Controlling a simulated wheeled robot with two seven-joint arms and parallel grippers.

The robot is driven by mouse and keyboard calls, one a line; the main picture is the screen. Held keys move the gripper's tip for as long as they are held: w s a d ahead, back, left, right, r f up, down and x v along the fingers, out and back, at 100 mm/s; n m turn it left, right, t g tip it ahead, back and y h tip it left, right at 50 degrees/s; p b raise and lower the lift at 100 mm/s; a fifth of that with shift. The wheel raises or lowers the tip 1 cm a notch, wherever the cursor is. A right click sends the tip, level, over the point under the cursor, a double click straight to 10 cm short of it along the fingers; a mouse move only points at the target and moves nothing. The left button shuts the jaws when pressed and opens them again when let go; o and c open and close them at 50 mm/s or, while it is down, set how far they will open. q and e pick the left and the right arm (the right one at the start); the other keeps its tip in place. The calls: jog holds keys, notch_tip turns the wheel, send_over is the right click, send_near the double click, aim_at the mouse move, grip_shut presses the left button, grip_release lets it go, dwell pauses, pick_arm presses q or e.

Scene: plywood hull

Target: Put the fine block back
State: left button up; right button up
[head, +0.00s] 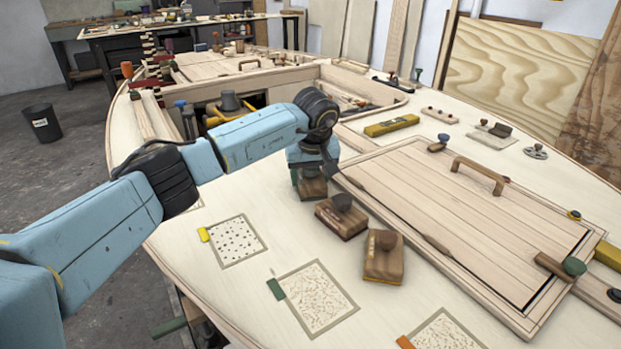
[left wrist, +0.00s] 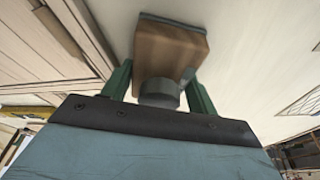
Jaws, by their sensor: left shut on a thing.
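Several wooden sanding blocks with round knobs are in view. My left gripper (head: 312,178) is shut on the knob of one wooden block (head: 313,189), at the hatch's left corner. In the left wrist view this block (left wrist: 172,45) lies beyond the green fingers, its dark knob between them. I cannot tell whether it touches the deck. A dark-knobbed block (head: 340,219) and another block (head: 383,264) rest on the deck, nearer the front. No readable mark shows which is the fine one. My right gripper is not in view.
Speckled patches with a yellow tab (head: 238,241), a green tab (head: 316,299) and an orange tab (head: 446,332) lie on the pale deck. A planked hatch (head: 465,215) with a handle fills the right. A yellow level (head: 391,126) lies behind.

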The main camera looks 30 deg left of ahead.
aim_at(314, 185)
pick_arm(q)
jog(key=shift+f, duration=0.1)
jog(key=o, duration=0.7)
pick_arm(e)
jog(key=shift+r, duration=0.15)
pick_arm(q)
jog(key=shift+r, duration=0.5)
jog(key=p+v, duration=0.3)
jog(key=v, duration=0.8)
jog(key=shift+s+d+r, duration=0.1)
jog(key=shift+d, duration=0.05)
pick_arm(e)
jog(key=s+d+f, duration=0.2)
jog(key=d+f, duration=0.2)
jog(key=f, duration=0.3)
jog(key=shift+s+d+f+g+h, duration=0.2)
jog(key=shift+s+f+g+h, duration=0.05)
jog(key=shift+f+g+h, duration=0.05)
